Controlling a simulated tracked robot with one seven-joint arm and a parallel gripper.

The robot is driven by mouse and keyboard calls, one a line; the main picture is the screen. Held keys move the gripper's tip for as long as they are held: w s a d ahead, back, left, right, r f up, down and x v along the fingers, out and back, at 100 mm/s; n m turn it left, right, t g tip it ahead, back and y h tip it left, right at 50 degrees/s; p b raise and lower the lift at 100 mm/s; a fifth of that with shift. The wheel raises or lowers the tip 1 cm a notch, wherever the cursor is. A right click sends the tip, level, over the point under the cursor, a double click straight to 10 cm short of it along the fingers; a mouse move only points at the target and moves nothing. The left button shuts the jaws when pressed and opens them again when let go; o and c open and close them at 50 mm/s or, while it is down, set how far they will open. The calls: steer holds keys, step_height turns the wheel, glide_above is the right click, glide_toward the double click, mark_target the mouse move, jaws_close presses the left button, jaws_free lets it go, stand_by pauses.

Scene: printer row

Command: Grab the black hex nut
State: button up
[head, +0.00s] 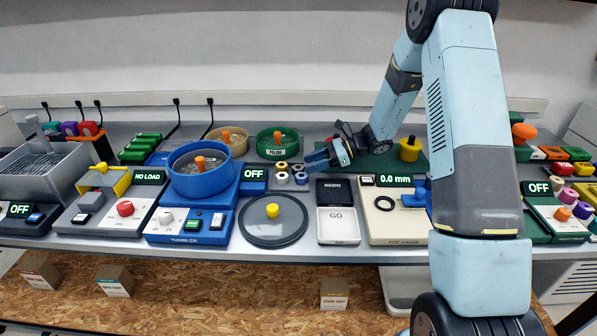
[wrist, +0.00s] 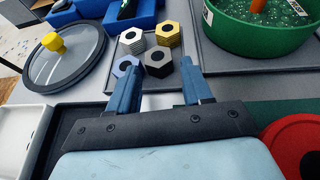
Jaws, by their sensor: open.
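The black hex nut (wrist: 158,63) sits in a tight group with a blue nut (wrist: 125,66), a white nut (wrist: 132,40) and a yellow nut (wrist: 168,34). In the head view the black nut (head: 298,168) is at the far right of the group, next to the gripper. My gripper (wrist: 158,82) is open and empty, its two blue fingers pointing towards the group. In the wrist view the black nut appears between the fingertips, and the left fingertip overlaps the blue nut. In the head view my gripper (head: 316,159) is just right of the nuts. I cannot tell its exact height.
A green bowl (head: 278,147) stands behind the nuts. A blue tumbler bowl (head: 203,176) is to their left. A grey round plate with a yellow knob (head: 273,233) lies in front.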

mark_target(302, 167)
steer(key=x, duration=0.3)
steer(key=shift+s+a+f, duration=0.1)
steer(key=shift+a, duration=0.15)
steer(key=shift+c, duration=0.2)
steer(key=c, duration=0.8)
